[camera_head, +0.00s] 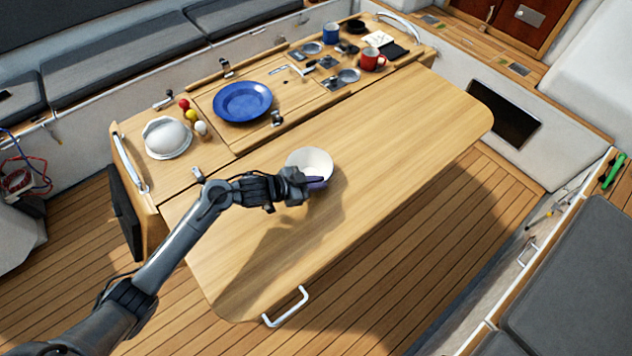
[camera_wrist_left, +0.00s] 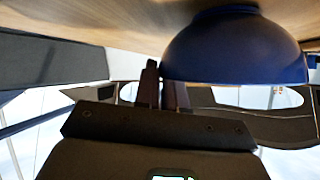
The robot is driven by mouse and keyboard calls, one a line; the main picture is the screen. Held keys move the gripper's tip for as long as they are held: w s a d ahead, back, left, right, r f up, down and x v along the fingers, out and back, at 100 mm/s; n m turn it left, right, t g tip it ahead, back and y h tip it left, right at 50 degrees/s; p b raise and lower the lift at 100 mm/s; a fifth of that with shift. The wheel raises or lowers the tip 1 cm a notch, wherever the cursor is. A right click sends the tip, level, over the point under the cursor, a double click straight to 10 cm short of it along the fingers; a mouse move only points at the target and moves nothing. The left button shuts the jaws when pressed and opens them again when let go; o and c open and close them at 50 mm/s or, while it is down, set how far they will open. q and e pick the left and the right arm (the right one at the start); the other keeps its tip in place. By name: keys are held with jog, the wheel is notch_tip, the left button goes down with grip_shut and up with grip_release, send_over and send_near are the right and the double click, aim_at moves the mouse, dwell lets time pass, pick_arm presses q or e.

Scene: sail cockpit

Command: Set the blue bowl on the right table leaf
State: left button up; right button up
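The bowl (camera_head: 309,162), white inside and blue outside, is at the left-middle of the long bare table leaf (camera_head: 400,145). It is upright. In the left wrist view its blue outside (camera_wrist_left: 235,48) fills the upper right, with its foot at or very close to the wood; I cannot tell whether it touches. My left gripper (camera_head: 314,182) is at the bowl's near rim. Its dark fingers (camera_wrist_left: 162,88) are close together with the bowl's wall between them, one tip hidden behind the bowl. My right gripper is not in view.
A blue plate (camera_head: 242,101), a white domed item (camera_head: 167,137), small coloured balls (camera_head: 187,110), a red mug (camera_head: 372,59) and a blue mug (camera_head: 331,33) stand on the table's far part. The leaf is clear right of the bowl. A white handle (camera_head: 285,307) is at its near end.

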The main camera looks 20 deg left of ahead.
pick_arm(q)
jog(key=o, duration=0.4)
jog(key=shift+o, duration=0.2)
jog(key=shift+r, duration=0.15)
jog(key=v, duration=1.2)
jog(key=s+d+f+n+y, duration=0.1)
jog(key=s+f+n+y, duration=0.1)
jog(key=s+f+y, duration=0.1)
jog(key=s+d+f+n+y, duration=0.1)
jog(key=s+f+y, duration=0.1)
jog(key=shift+s+d+n+t+p, duration=0.25)
jog(key=shift+d+n+t+p, duration=0.05)
jog(key=shift+p, duration=0.05)
jog(key=s, duration=0.2)
jog(key=s+f+n+g+y, duration=0.1)
jog(key=s, duration=0.1)
jog(key=s+f+n+g+y, duration=0.1)
jog(key=s, duration=0.2)
jog(key=s+g, duration=0.1)
jog(key=s, duration=0.2)
jog(key=s+n+g, duration=0.1)
jog(key=s+g, duration=0.1)
jog(key=s, duration=0.1)
jog(key=s+n+g, duration=0.1)
jog(key=s, duration=0.3)
jog(key=shift+d+f, duration=0.35)
jog(key=shift+d, duration=0.05)
